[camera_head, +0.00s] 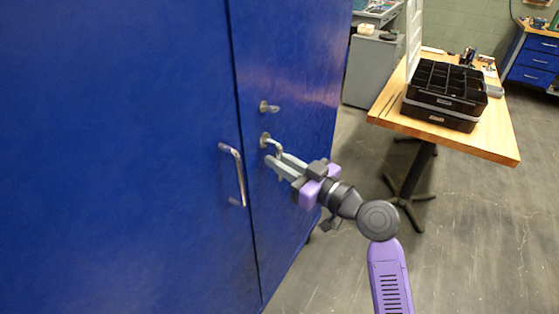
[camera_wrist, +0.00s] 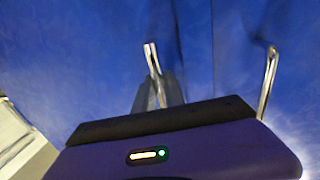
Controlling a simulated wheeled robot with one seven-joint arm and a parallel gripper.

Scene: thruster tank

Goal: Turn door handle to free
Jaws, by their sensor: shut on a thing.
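A tall blue cabinet (camera_head: 130,120) fills the left of the head view, with a vertical seam between its two doors. The door handle (camera_head: 269,141), a silver lever on the right door, bends down between my fingers. My gripper (camera_head: 275,165) is shut on this lever from the right. In the wrist view the lever (camera_wrist: 151,60) stands up from between my fingertips (camera_wrist: 158,95). Its lower part is hidden by the fingers. The cabinet doors look closed in the head view.
A silver pull handle (camera_head: 239,178) is on the left door, close left of my gripper; it also shows in the wrist view (camera_wrist: 268,80). A small silver latch (camera_head: 268,107) sits above the lever. A wooden table (camera_head: 490,140) with a black organizer (camera_head: 440,105) stands right. Floor between is clear.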

